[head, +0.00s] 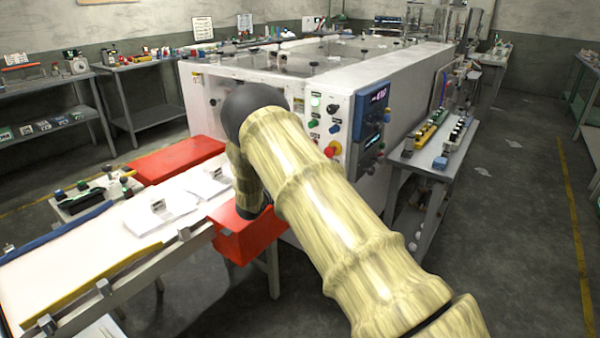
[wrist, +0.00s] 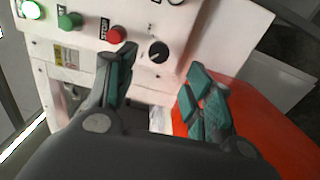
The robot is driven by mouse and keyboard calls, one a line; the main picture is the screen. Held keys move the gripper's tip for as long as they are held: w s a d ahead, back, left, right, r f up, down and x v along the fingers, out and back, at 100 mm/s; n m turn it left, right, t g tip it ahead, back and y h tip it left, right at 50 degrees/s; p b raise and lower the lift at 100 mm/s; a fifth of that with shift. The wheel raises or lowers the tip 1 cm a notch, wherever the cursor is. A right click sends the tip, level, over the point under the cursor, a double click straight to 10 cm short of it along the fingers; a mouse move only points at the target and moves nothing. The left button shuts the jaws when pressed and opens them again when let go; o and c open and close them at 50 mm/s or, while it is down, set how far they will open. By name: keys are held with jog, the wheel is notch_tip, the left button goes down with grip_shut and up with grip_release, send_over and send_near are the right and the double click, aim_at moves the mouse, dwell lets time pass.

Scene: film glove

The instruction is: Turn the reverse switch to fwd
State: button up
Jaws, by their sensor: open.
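A black rotary knob (wrist: 158,51) with a white pointer mark sits on the white control panel in the wrist view. I take it to be the reverse switch, but its label is not readable. The mark appears to point to the picture's lower left. My gripper (wrist: 162,63) is open, with its teal-padded fingers spread and nothing between the pads. The knob appears beyond the gap between the fingertips, apart from both. In the head view my arm hides most of the gripper and part of the white machine's front.
A red button (wrist: 115,35), a green button (wrist: 70,20) and a lit green lamp (wrist: 31,9) sit left of the knob. A red emergency button (head: 333,149) is on the machine's panel.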

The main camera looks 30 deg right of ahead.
jog(key=shift+v, duration=1.45)
jog(key=s+a+f+n+t+y, duration=0.1)
jog(key=s+a+f+y, duration=0.2)
jog(key=s+f, duration=0.45)
jog(key=s+a+f+t+y, duration=0.1)
jog(key=s+a+f+y, duration=0.2)
jog(key=f, duration=0.7)
jog(key=s+a+f+m+g+y+p, duration=0.1)
jog(key=s+a+f+y, duration=0.15)
jog(key=s+f, duration=0.4)
jog(key=s+a+f+g+y+p, duration=0.15)
jog(key=s+a+f, duration=0.25)
jog(key=s, duration=0.6)
jog(key=s+a+m+g+y, duration=0.1)
jog(key=s+a, duration=0.3)
jog(key=s, duration=0.7)
jog(key=s+a+f+m+g+y, duration=0.1)
jog(key=s+a+m+g+y, duration=0.1)
jog(key=s, duration=0.9)
jog(key=s+a+m+g+y, duration=0.2)
jog(key=s+a, duration=0.4)
jog(key=s, duration=0.6)
jog(key=shift+g+y, duration=0.75)
jog(key=shift+y, duration=0.15)
jog(key=shift+f, duration=0.15)
